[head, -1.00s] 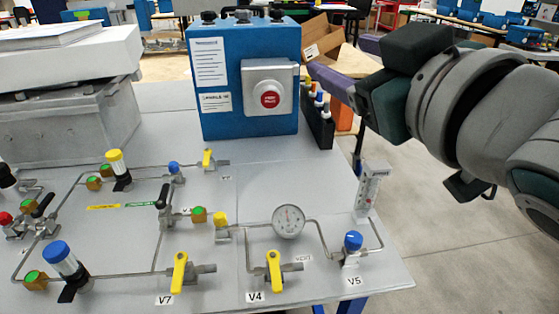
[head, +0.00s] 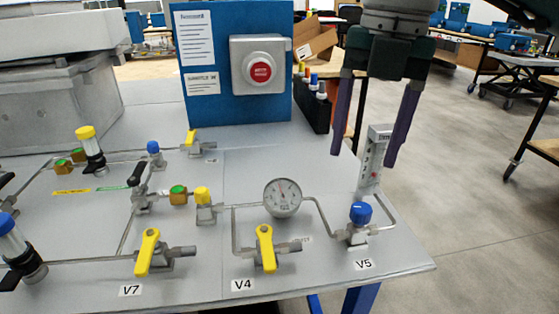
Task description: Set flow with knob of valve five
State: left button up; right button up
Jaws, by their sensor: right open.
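Valve five has a blue round knob (head: 360,213) on a metal body, behind the label V5 (head: 363,265) at the panel's front right. A pipe links it to the flow meter (head: 375,160), a clear upright tube on the panel's right edge. My right gripper (head: 363,158) points down from the top with its two purple fingers wide apart. In the picture the fingers flank the flow meter, above and behind the blue knob. Nothing is between them that I can tell is held; the knob is apart from them. My left gripper is not in view.
A round gauge (head: 282,197) stands left of the knob. Yellow lever valve V4 (head: 265,248) and valve V7 (head: 147,252) are further left. A blue box with a red button (head: 261,72) and a black rack (head: 312,105) stand behind. Open floor lies right of the panel.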

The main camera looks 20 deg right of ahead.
aim_at(362, 208)
jog(key=shift+h, duration=0.4)
jog(key=f, duration=0.3)
jog(key=d+f, duration=0.1)
jog(key=f, duration=0.2)
jog(key=f+b, duration=0.1)
jog(key=f, duration=0.2)
jog(key=shift+s+d+f, duration=0.15)
jog(key=shift+d+f, duration=0.05)
jog(key=shift+f, duration=0.15)
grip_shut()
